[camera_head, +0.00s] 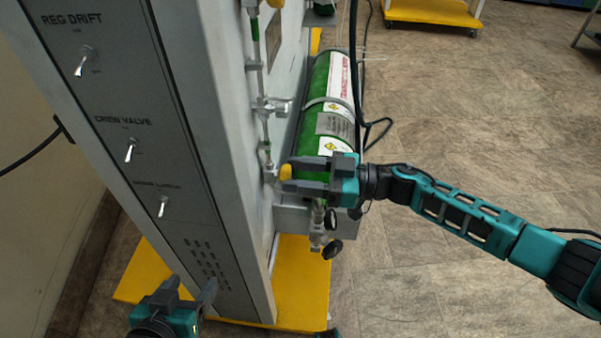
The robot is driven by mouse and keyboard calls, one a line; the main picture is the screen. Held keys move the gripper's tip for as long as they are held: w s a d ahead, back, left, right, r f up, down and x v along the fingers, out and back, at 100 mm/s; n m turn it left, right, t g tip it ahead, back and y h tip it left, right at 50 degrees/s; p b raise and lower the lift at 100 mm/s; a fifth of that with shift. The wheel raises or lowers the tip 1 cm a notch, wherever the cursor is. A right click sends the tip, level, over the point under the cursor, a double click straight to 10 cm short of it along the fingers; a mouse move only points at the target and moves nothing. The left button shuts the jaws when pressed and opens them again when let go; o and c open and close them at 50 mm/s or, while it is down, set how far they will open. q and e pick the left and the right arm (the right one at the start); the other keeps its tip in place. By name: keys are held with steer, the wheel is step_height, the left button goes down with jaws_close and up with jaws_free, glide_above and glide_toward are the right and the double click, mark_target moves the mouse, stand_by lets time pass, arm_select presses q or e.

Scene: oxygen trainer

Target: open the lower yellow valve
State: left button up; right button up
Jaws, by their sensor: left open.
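The lower yellow valve (286,172) is a small yellow knob on the side of the grey cabinet, low on the metal pipe line. My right gripper (291,174) reaches in from the right, with its dark fingers above and below the knob. Whether the fingers press on the knob or only surround it cannot be told. The fingers hide part of the knob and its stem. My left gripper (190,287) is at the bottom left, in front of the cabinet's foot, open and empty, away from the valve. Another yellow knob (276,3) is cut off at the top edge.
The cabinet panel (110,130) has several toggle switches. A yellow base (301,275) juts out below. Tiled floor (450,120) is open at right.

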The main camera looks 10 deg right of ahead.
steer(key=c, duration=0.6)
steer(key=n, duration=0.5)
steer(key=shift+s+n+p, duration=0.1)
steer(key=shift+n+p, duration=0.25)
steer(key=shift+n, duration=0.05)
steer(key=shift+c, duration=0.2)
steer(key=o, duration=1.1)
steer(key=shift+c, duration=0.2)
steer(key=p+v, duration=0.1)
steer(key=v, duration=1.2)
steer(key=shift+a, duration=0.1)
